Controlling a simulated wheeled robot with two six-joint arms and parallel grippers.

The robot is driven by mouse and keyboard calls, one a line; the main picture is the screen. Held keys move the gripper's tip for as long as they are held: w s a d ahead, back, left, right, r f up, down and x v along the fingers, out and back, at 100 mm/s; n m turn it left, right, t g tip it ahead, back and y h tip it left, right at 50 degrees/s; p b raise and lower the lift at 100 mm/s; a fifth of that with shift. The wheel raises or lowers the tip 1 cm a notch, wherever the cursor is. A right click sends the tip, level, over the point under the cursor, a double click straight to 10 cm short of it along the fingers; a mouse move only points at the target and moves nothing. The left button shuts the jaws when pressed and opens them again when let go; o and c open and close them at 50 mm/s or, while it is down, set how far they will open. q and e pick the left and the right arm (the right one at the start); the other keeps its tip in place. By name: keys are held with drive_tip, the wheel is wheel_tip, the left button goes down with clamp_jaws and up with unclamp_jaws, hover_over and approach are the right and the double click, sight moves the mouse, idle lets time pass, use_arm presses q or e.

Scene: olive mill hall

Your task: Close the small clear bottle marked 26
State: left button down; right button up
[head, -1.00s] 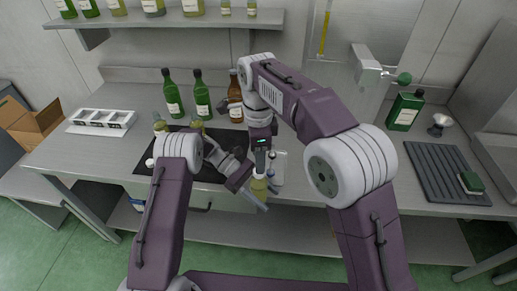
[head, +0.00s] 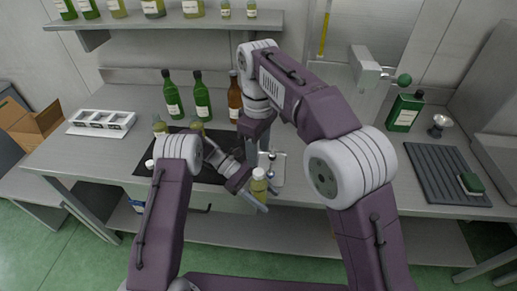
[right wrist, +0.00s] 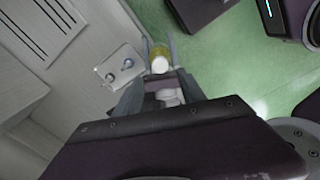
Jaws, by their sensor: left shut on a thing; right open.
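A small clear bottle with yellow-green contents (head: 259,187) is held upright in front of the table edge, with a white cap on its top (head: 259,172). Its number cannot be read. My left gripper (head: 256,196) is shut on the bottle's body. The right wrist view looks down on the white cap (right wrist: 160,65), with the left fingers on both sides of the bottle. My right gripper (head: 251,158) is open and empty, just behind and above the bottle; its two fingers stand apart in the right wrist view (right wrist: 161,84).
A small pale tray (head: 278,178) with shiny round-topped pieces lies behind the bottle. A ribbed dark mat (head: 440,175) lies at right.

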sight(259, 171)
wheel_tip(259, 171, down, 8)
drive_tip(key=shift+f, duration=0.1)
idle(0.6)
clamp_jaws()
drive_tip(key=shift+m, duration=1)
drive_tip(key=shift+o, duration=0.7)
unclamp_jaws()
